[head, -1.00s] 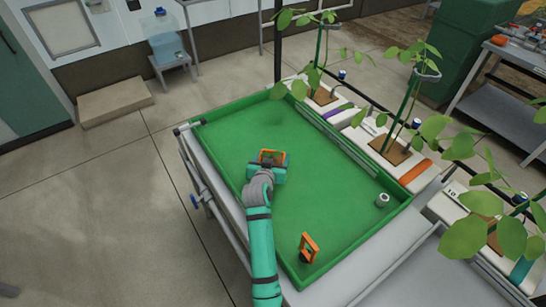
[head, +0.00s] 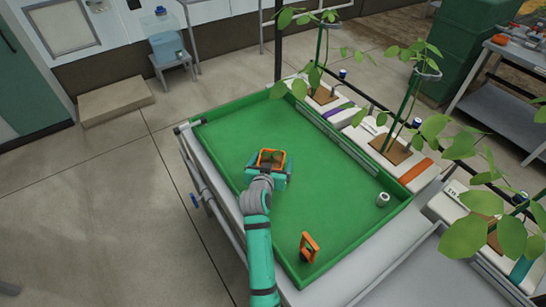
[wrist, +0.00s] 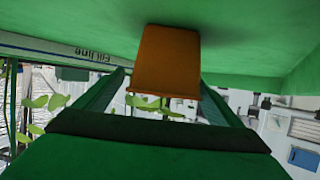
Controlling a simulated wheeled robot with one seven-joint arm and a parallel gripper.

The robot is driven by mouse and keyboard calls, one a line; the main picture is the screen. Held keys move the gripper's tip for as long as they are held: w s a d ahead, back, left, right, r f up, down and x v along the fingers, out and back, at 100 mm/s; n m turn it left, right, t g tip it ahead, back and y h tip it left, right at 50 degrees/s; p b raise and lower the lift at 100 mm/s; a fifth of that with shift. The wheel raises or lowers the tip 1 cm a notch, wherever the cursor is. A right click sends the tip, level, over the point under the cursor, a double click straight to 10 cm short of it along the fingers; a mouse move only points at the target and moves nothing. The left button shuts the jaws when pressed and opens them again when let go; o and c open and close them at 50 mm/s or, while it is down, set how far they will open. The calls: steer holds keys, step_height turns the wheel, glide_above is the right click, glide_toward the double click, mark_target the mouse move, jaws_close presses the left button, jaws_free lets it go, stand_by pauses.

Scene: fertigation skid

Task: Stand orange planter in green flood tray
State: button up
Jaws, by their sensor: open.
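The orange planter (head: 271,155) stands upright on the floor of the green flood tray (head: 330,190), left of the tray's middle. Its open top shows dark in the head view. In the wrist view, which is upside down, the planter (wrist: 166,60) has its narrow base against the green tray floor. My gripper (head: 269,170) is open at the planter, with one finger on each side. The wrist view shows gaps between my gripper (wrist: 165,80) and the planter's sides. Nothing is held.
An orange square frame (head: 309,245) with a dark part stands near the tray's front corner. A small grey cylinder (head: 382,199) stands by the right wall. Potted plants on white blocks (head: 385,145) line the tray's right side, their leaves overhanging. The tray's middle is clear.

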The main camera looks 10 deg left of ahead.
mark_target(272, 159)
steer(key=shift+a+v, duration=0.15)
steer(key=shift+v, duration=0.8)
steer(key=shift+a+v, duration=0.1)
steer(key=shift+v, duration=0.9)
steer(key=shift+w, duration=0.15)
